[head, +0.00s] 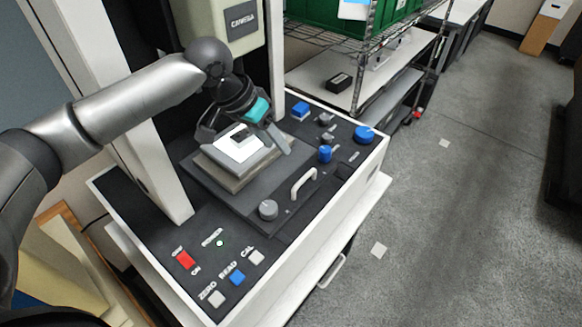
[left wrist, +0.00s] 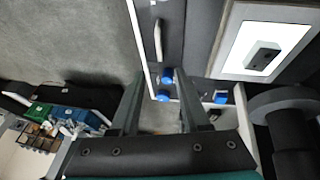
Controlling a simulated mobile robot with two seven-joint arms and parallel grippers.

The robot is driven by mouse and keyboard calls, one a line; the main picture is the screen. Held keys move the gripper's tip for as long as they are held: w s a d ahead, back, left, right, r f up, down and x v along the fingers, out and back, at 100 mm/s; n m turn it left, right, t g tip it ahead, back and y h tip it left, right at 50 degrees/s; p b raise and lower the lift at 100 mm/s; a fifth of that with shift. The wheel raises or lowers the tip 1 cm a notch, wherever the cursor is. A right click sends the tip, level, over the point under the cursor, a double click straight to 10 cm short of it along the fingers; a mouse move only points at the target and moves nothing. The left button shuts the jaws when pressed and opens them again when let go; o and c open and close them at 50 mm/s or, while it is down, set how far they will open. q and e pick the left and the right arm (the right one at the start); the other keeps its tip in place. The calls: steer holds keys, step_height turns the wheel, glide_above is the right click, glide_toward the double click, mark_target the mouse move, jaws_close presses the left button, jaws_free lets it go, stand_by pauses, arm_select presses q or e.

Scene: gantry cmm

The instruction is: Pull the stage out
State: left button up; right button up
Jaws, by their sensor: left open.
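The stage (head: 225,192) is a dark sliding plate in the top of the machine. It carries a raised grey platform with a white plate (head: 250,152) and a small dark block. A pale bar handle (head: 304,183) stands at its front edge; the handle also shows in the left wrist view (left wrist: 158,40). My left gripper (head: 246,142) is open and empty, above the platform and behind the handle in the head view. It does not touch the handle. In the left wrist view its two fingers (left wrist: 160,82) point toward the panel with blue knobs. My right gripper is not seen.
Blue knobs (head: 364,134) stand right of the stage. A grey knob (head: 268,209) is beside the handle. A red switch (head: 185,260) and several buttons lie at the front left. The camera column (head: 238,28) rises behind.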

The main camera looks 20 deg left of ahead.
arm_select(q)
glide_toward(303, 178)
steer(key=x, duration=0.6)
steer(key=shift+d+f+b, duration=0.1)
steer(key=shift+b, duration=0.3)
steer(key=shift+w+d+f, duration=0.15)
steer(key=shift+w+f, duration=0.05)
steer(key=shift+f, duration=0.45)
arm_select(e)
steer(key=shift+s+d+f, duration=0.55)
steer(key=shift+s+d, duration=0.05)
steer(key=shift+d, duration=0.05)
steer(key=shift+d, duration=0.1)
arm_select(q)
steer(key=shift+c, duration=0.7)
jaws_close()
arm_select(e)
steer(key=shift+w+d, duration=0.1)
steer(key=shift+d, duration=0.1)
